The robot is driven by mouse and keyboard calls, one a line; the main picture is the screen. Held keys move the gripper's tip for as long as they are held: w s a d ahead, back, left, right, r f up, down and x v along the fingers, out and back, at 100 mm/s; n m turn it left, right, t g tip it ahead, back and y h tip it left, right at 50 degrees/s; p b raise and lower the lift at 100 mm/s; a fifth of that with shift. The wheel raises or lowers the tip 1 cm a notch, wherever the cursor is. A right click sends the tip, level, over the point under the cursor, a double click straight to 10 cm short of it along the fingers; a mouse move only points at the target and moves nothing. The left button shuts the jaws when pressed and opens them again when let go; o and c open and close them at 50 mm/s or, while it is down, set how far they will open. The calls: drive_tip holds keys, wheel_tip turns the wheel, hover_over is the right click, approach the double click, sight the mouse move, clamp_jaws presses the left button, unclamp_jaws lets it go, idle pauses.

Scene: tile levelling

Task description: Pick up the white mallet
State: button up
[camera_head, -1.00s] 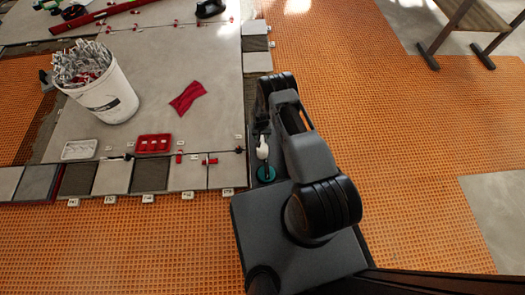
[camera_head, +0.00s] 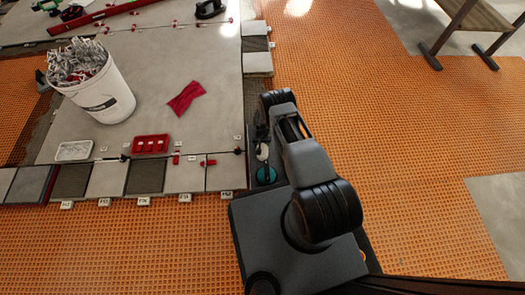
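A small white object (camera_head: 262,152), which looks like the white mallet, lies in the narrow grey strip just left of my arm. A round teal piece (camera_head: 266,175) sits just below it in the picture. My arm folds over this spot, and its dark end, with my gripper (camera_head: 261,133), is mostly hidden behind the arm link. It appears right above or against the white object's upper part. I cannot see the fingers clearly, nor whether they touch it.
A white bucket (camera_head: 104,98) of clips, a red cloth (camera_head: 185,98), a red tray (camera_head: 150,144) and a white tray (camera_head: 74,151) stand on the large grey tiles to the left. A bench (camera_head: 475,22) stands top right. The orange matting (camera_head: 400,150) is mostly clear.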

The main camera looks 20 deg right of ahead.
drive_tip(key=shift+c, duration=0.2)
clamp_jaws()
drive_tip(key=shift+r, duration=0.2)
